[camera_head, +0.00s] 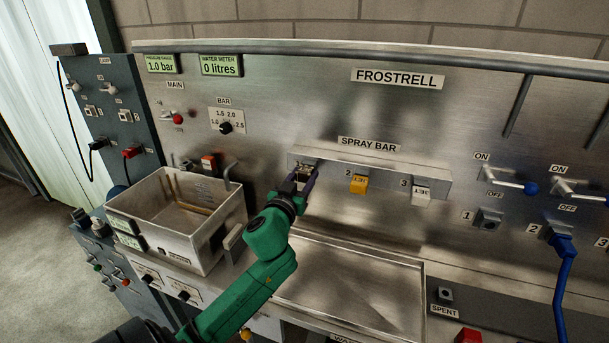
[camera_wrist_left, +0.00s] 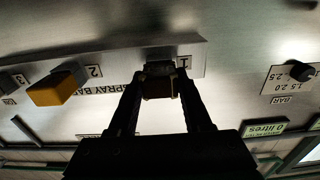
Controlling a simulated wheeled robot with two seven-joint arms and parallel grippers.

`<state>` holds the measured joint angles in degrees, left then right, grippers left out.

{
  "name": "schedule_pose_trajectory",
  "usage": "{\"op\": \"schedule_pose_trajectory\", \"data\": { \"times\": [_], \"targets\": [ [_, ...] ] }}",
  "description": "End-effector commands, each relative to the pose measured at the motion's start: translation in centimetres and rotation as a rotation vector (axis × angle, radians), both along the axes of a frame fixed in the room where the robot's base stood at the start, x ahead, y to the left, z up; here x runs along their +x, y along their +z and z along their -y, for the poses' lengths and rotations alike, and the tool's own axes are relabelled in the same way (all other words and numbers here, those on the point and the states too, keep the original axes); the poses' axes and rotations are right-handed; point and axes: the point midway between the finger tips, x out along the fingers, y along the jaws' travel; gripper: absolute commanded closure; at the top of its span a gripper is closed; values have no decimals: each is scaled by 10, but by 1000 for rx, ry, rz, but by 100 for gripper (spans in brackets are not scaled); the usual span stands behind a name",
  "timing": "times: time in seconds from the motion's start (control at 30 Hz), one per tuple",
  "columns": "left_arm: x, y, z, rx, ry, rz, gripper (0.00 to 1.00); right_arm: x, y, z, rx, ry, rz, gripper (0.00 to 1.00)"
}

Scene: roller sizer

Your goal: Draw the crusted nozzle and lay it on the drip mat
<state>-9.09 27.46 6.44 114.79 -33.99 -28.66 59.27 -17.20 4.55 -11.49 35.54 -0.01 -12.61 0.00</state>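The spray bar (camera_head: 400,178) on the steel panel carries three nozzle places. At place 1 sits a dark, brownish nozzle (camera_wrist_left: 158,86), which looks like the crusted one; it also shows in the head view (camera_head: 304,172), partly hidden. My left gripper (camera_head: 303,180) is at this nozzle, with one finger on each side; the wrist view shows the fingertips (camera_wrist_left: 162,85) too. I cannot tell whether the fingers press on it. The nozzle is still at the bar. No drip mat can be made out for certain; a flat steel tray surface (camera_head: 355,285) lies below the bar. My right gripper is not in view.
A yellow nozzle (camera_head: 358,184) at place 2 and a white one (camera_head: 421,193) at place 3 are close by. An open steel tank (camera_head: 205,240) stands left of my arm. Blue-handled valves (camera_head: 515,185) and a blue hose (camera_head: 562,275) are at right. The tray surface is clear.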

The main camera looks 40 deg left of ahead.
Motion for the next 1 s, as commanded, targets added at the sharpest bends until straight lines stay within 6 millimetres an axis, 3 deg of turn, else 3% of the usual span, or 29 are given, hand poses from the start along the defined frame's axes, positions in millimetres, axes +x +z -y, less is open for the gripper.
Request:
{"op": "schedule_pose_trajectory", "data": {
  "times": [1.0],
  "targets": [
    [-31,-1,11,-2,-1,1,100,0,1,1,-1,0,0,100]
  ]
}}
